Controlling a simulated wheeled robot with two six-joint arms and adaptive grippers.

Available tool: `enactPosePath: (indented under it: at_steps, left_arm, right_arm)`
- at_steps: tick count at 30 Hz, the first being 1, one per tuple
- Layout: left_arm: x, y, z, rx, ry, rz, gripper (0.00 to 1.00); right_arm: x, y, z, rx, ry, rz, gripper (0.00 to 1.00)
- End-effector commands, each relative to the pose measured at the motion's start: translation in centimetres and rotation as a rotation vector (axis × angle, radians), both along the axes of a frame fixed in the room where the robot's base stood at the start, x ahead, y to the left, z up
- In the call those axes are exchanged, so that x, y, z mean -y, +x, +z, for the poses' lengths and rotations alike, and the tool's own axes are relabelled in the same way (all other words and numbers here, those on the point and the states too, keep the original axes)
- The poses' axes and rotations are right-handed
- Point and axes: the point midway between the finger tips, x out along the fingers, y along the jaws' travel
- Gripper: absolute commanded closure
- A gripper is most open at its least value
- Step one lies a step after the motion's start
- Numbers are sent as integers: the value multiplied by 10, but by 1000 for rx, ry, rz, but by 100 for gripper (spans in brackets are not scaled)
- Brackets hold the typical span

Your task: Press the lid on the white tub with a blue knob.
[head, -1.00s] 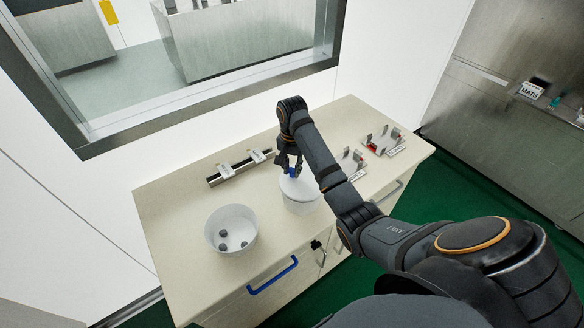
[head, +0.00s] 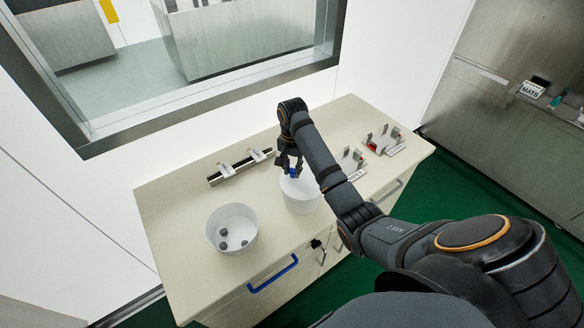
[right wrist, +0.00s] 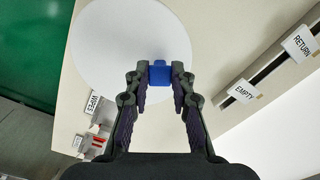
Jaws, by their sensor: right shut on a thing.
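The white tub (head: 302,203) stands on the counter near its middle, right of an open white bowl. A round white lid (right wrist: 110,45) with a blue knob (right wrist: 158,73) shows in the right wrist view. In the head view the lid is at the top of the tub, partly behind my gripper; I cannot tell whether it is fully seated. My right gripper (head: 291,170) is shut on the blue knob, with its fingers on either side of it. My left gripper is not in view.
An open white bowl (head: 232,236) holding several small grey pieces stands at the left. A dark rail with label tags (head: 240,168) lies behind it. Metal holders (head: 384,141) stand at the right. A blue drawer handle (head: 272,274) is on the cabinet front. A window is behind.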

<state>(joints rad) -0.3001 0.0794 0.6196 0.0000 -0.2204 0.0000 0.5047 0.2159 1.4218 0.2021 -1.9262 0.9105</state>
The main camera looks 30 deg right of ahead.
Motion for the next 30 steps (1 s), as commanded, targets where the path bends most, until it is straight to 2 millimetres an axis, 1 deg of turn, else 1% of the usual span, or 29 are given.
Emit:
enactPosePath:
  at_steps: [29,30]
  left_arm:
    - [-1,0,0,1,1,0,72]
    - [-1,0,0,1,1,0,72]
  right_arm:
    - [0,0,-5,1,0,0,100]
    - [0,0,-5,1,0,0,72]
